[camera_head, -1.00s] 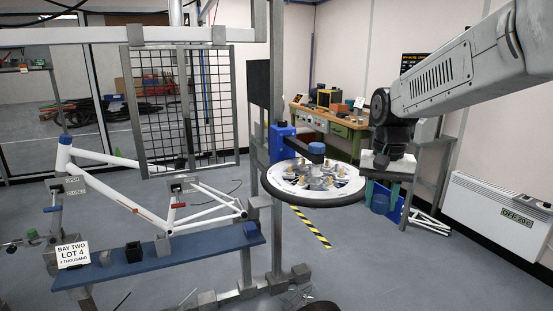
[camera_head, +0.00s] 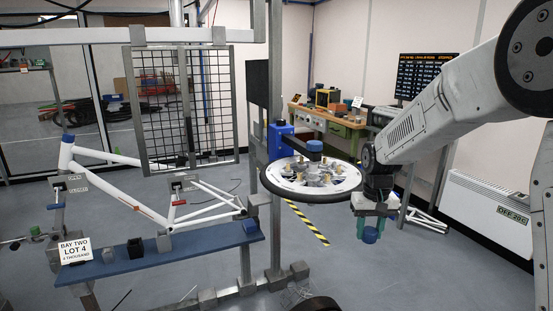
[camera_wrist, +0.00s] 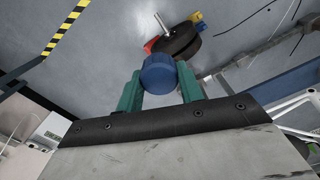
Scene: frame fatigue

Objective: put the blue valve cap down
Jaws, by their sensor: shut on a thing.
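My gripper (camera_head: 370,228) hangs in open air, right of and below the wheel-like round table, over the floor. Its two green fingers are shut on a blue valve cap (camera_head: 370,236), which sticks out below the fingertips. In the wrist view the blue valve cap (camera_wrist: 159,73) sits between the green fingertips of my gripper (camera_wrist: 160,84). Nothing is seen touching it from below. Other blue caps show on the bike frame's head tube, on top of the round table, and on the blue bench.
The round table (camera_head: 283,187) carries several small brass-coloured parts. The blue bench (camera_head: 190,252) holds dark cups and a LOT 4 sign (camera_head: 75,249). A white bike frame (camera_head: 115,180) stands behind it. A dark round object (camera_wrist: 180,40) lies on the floor. A heater (camera_head: 487,208) lines the right wall.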

